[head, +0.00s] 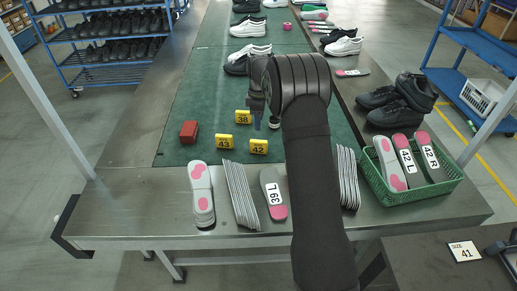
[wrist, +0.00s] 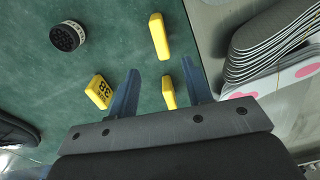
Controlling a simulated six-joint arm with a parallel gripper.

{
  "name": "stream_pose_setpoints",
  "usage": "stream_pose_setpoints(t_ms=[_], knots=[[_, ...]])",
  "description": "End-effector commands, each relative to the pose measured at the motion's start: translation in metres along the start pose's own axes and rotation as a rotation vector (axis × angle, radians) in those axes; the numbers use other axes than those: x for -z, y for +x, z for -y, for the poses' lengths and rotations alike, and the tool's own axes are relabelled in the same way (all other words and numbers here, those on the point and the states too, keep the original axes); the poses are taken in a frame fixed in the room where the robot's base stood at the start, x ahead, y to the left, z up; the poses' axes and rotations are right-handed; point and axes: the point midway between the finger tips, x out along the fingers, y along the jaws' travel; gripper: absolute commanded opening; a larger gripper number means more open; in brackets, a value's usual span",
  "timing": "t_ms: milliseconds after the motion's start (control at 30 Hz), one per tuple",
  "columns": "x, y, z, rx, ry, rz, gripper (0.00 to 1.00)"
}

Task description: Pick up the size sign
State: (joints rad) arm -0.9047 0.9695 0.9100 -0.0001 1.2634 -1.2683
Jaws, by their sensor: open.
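Three yellow size signs stand on the green mat in the head view: sign 38 (head: 243,117), sign 43 (head: 224,142) and sign 42 (head: 259,147). My gripper (head: 257,120) is above the mat, just right of sign 38. In the wrist view my gripper (wrist: 160,82) is open and empty. Sign 38 (wrist: 98,91) lies outside its left finger. A second yellow sign (wrist: 168,92) appears between the fingers, close to the right one, and a third (wrist: 158,36) is beyond the tips; their numbers are hidden. A card reading size 41 (head: 464,251) lies at lower right.
A black-and-white round object (wrist: 68,36) is near the signs. A red block (head: 189,131) is at the mat's left. Insole stacks (head: 240,194) line the table's front edge. A green basket (head: 441,187) holds insoles at right. Shoes (head: 248,51) stand farther back.

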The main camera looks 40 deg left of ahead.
Motion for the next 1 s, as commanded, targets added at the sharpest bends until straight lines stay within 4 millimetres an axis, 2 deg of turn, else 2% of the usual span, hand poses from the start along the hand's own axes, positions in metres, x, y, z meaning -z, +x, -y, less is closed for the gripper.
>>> stream_pose_setpoints(t_ms=[100,300,567,833,1000], knots=[[0.0,0.027,0.0,0.002,0.001,0.001,0.45],[0.0,0.057,0.0,0.001,0.001,0.0,0.45],[0.0,0.071,0.0,0.0,0.001,0.0,0.45],[0.001,0.11,0.001,0.0,0.002,0.001,0.45],[0.001,0.115,0.0,-0.003,0.002,0.0,0.45]])
